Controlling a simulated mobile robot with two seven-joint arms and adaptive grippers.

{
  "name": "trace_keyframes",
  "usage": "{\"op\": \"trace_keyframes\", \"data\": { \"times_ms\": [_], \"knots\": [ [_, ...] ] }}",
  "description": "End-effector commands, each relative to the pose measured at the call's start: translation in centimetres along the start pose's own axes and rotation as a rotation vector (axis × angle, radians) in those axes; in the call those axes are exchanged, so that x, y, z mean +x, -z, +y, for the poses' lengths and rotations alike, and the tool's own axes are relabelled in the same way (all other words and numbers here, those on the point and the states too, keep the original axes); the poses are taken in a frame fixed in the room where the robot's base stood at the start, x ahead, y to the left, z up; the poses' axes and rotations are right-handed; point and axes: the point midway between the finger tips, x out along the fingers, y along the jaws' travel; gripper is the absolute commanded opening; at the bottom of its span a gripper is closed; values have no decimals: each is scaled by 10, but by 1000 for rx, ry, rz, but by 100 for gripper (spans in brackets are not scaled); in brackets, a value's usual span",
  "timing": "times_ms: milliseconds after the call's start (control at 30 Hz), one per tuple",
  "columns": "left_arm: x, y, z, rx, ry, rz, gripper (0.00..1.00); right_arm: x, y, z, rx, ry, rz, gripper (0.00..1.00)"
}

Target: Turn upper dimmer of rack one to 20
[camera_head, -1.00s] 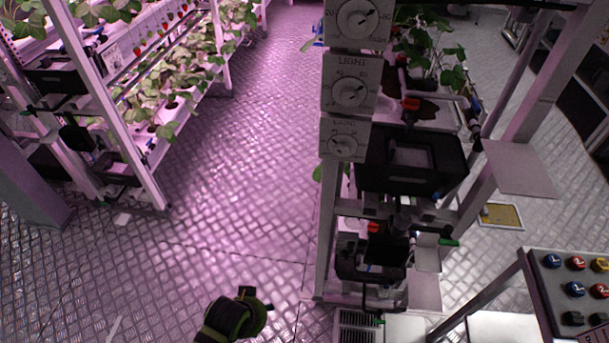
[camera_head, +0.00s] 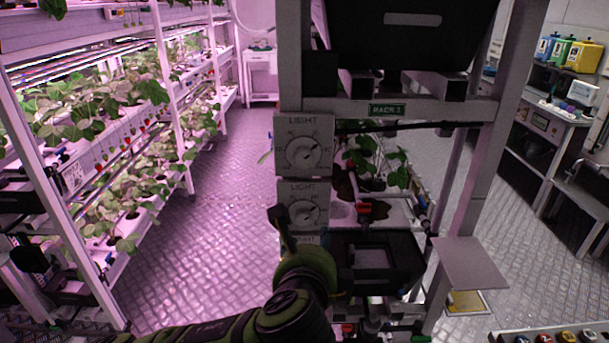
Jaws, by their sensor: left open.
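The upper dimmer (camera_head: 304,152) is a round dial on a grey plate marked LIGHT, on the left post of the rack with the green RACK 1 label (camera_head: 387,110). Its pointer leans to the upper right. A second dimmer (camera_head: 307,211) sits just below it, and a third is almost wholly hidden behind my left gripper. My left gripper (camera_head: 284,222) is open and empty. It stands in front of the lower dimmers, below the upper dial and apart from it in the picture. My right gripper is not in view.
A black box (camera_head: 375,262) juts from the rack just right of my left gripper. A grey shelf plate (camera_head: 468,263) sticks out further right. Another plant rack (camera_head: 160,100) stands at the left, with open floor (camera_head: 215,220) between. A button panel (camera_head: 560,336) is at the bottom right.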

Motion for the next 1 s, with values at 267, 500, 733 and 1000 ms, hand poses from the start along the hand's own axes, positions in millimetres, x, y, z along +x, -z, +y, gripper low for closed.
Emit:
{"op": "trace_keyframes", "data": {
  "times_ms": [267,500,733,1000],
  "knots": [
    [-30,-59,-70,596,108,-321,52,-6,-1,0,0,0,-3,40],
    [-34,-78,-86,747,102,-421,52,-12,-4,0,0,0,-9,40],
    [-5,-92,-96,749,99,-423,52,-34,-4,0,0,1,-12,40],
    [23,-99,-102,746,103,-420,52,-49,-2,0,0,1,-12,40]
  ]
}}
